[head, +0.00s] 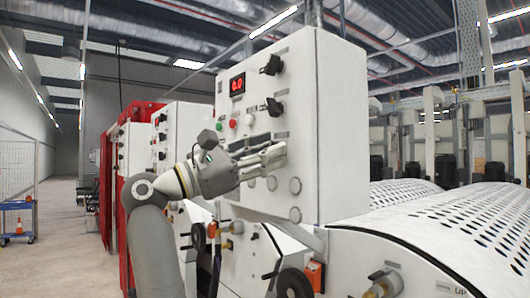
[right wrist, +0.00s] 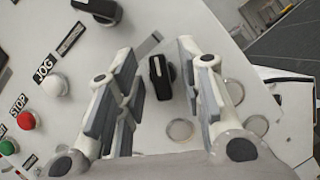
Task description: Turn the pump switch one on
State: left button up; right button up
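A white control panel (head: 300,150) carries several black rotary switches and coloured buttons. One black rotary switch (right wrist: 161,77) sits between the two fingers of my right gripper (right wrist: 157,58) in the right wrist view. The fingers are spread on either side of it with gaps, and I see no contact. Its label is not readable, so I cannot confirm it is pump switch one. In the head view my right gripper (head: 272,160) is at the panel face and hides this switch. My left gripper is not in view.
Two other black switches, upper (head: 271,65) and lower (head: 272,106), are above my gripper. Round grey discs (head: 295,185) lie below. A perforated roller cover (head: 470,230) stands right.

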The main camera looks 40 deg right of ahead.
jog(key=v, duration=1.2)
jog(key=shift+w, duration=0.1)
